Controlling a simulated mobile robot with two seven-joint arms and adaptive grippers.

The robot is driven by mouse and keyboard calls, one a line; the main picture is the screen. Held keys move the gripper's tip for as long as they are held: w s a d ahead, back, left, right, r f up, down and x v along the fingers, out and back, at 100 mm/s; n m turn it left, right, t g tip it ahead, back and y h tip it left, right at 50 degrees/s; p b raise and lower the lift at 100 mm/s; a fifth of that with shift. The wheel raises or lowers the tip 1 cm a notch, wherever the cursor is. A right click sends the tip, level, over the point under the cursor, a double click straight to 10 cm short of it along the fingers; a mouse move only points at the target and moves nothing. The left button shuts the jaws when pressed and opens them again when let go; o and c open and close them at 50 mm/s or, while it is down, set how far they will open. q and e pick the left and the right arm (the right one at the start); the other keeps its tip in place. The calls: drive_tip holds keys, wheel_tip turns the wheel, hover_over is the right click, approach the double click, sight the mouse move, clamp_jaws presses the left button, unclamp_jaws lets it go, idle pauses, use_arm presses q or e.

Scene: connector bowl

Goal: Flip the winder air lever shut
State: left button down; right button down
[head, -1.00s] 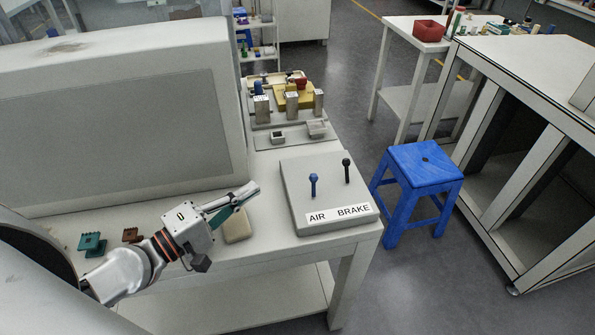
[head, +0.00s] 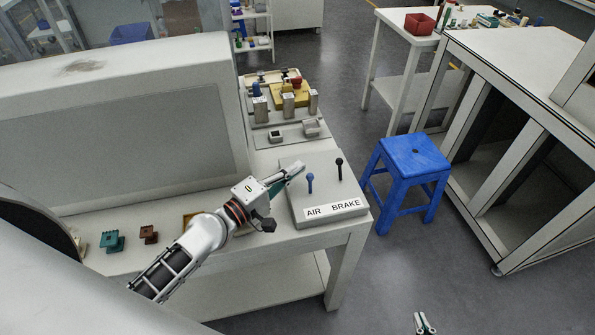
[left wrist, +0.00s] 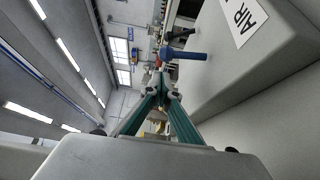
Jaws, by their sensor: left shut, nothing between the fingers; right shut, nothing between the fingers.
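The blue lever (head: 310,183) stands upright on the grey control box (head: 288,208), behind the AIR word on its label (head: 335,208). My left gripper (head: 301,166) is shut and empty, above the box's back left part, with its tips just left of and behind the blue lever in the picture. In the left wrist view the blue lever (left wrist: 186,55) is beyond and right of the shut fingertips (left wrist: 162,88), with a visible gap. My right gripper (head: 425,325) is shut and empty at the bottom edge, low over the floor area.
A black lever (head: 340,168) stands right of the blue one, behind BRAKE. A fixture with metal blocks (head: 287,105) is behind the box. A blue stool (head: 413,153) stands right of the table. Teal (head: 112,241) and brown (head: 149,234) parts lie on the left.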

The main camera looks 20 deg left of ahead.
use_arm(q)
drive_tip(key=shift+s+d, duration=0.65)
drive_tip(key=shift+s, duration=0.1)
